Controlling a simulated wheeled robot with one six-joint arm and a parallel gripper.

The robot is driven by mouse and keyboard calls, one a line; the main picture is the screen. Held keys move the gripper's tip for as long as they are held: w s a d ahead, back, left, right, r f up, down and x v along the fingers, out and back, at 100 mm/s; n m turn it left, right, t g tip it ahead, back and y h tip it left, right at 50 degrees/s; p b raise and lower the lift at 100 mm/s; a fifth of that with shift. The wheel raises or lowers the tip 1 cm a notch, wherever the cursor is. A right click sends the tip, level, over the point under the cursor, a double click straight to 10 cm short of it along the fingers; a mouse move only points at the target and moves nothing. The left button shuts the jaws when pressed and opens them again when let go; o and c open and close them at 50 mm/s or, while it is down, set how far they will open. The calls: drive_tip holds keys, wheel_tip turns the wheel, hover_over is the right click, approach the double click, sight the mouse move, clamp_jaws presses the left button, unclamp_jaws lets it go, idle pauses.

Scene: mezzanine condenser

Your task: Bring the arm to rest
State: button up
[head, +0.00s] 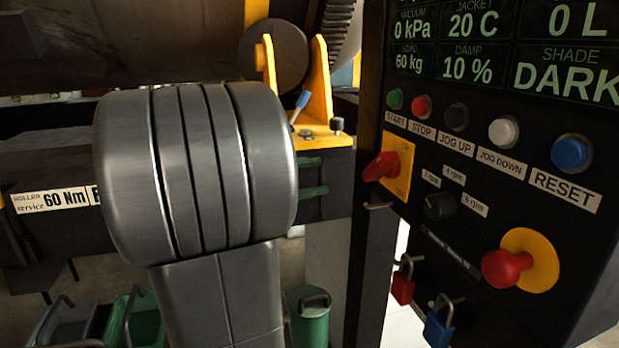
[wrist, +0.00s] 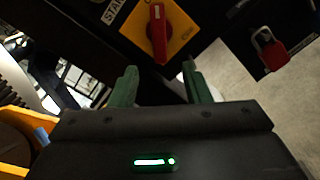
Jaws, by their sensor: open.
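My arm's grey links fill the left middle of the head view and hide most of my gripper. Its two green fingers (head: 312,176) stick out on the right of the arm, pointing toward the control panel (head: 480,235). In the wrist view my gripper (wrist: 160,82) is open, with a clear gap between the green fingers and nothing held. The red rotary switch (head: 381,166) on its yellow plate lies ahead of the fingers, apart from them. It also shows in the wrist view (wrist: 157,35), above the gap.
The panel carries a red mushroom button (head: 503,267), a blue reset button (head: 572,152), and hanging red (head: 403,286) and blue (head: 438,327) padlocks. A yellow bracket (head: 318,85) with a blue-tipped lever (head: 301,104) stands behind the arm.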

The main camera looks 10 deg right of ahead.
sight(369, 170)
drive_tip(key=d, duration=0.4)
drive_tip(key=d+p, duration=0.1)
drive_tip(key=d, duration=0.4)
drive_tip(key=w+d, duration=0.1)
drive_tip(key=d, duration=0.3)
drive_tip(key=shift+d+p, duration=0.35)
drive_tip(key=shift+d, duration=0.05)
drive_tip(key=shift+a, duration=0.55)
drive_tip(key=a+b, duration=0.2)
drive_tip(key=a, duration=1.1)
drive_tip(key=d+p, duration=0.2)
drive_tip(key=d, duration=1.2)
drive_tip(key=shift+d, duration=0.1)
drive_tip(key=shift+w+f+m+b, duration=0.1)
drive_tip(key=shift+f+m+b, duration=0.05)
drive_tip(key=shift+m+b, duration=0.7)
drive_tip(key=shift+m, duration=0.55)
drive_tip(key=m, duration=0.2)
drive_tip(key=m+b, duration=0.1)
drive_tip(key=m, duration=0.1)
drive_tip(key=shift+r, duration=0.35)
